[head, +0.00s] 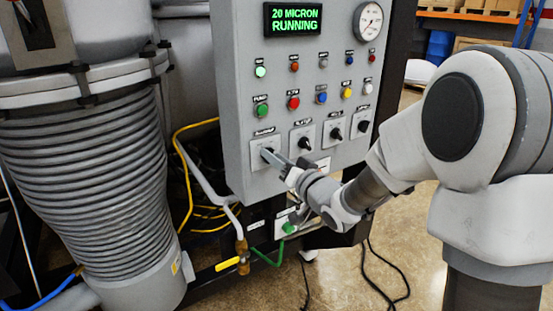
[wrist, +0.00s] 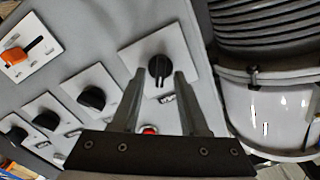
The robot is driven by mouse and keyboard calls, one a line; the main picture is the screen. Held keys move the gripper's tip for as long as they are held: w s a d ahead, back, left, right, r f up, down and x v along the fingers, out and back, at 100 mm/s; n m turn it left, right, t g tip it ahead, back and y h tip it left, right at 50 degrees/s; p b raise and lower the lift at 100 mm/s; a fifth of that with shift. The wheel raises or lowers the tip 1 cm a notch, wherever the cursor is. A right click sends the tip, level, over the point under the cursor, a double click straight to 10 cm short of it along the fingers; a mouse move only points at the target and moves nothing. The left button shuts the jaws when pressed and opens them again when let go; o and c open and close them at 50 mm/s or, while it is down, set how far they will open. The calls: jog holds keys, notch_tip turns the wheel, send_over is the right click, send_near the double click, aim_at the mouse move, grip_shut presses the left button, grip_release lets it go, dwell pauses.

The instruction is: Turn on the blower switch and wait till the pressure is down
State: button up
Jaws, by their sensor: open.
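The grey control panel (head: 238,85) carries a row of black rotary switches on white plates; their labels are too small to read surely. My gripper (head: 274,158) is at the leftmost switch (head: 266,151), partly hiding it. In the wrist view this black knob (wrist: 159,68) appears between the tips of my open gripper (wrist: 159,76), with its pointer line roughly along the fingers. I cannot tell whether the fingers touch it. The green display (head: 293,19) reads "20 MICRON RUNNING". A round pressure gauge (head: 368,22) is to its right.
Coloured lamps and push buttons (head: 293,102) sit above the switches. A large ribbed grey column (head: 85,170) stands left of the panel. A yellow-handled valve (head: 241,259), hoses and cables are below. An orange switch (wrist: 15,55) shows in the wrist view.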

jog(key=b+v, duration=0.7)
jog(key=v, duration=1)
jog(key=shift+d, duration=0.2)
jog(key=shift+s, duration=0.15)
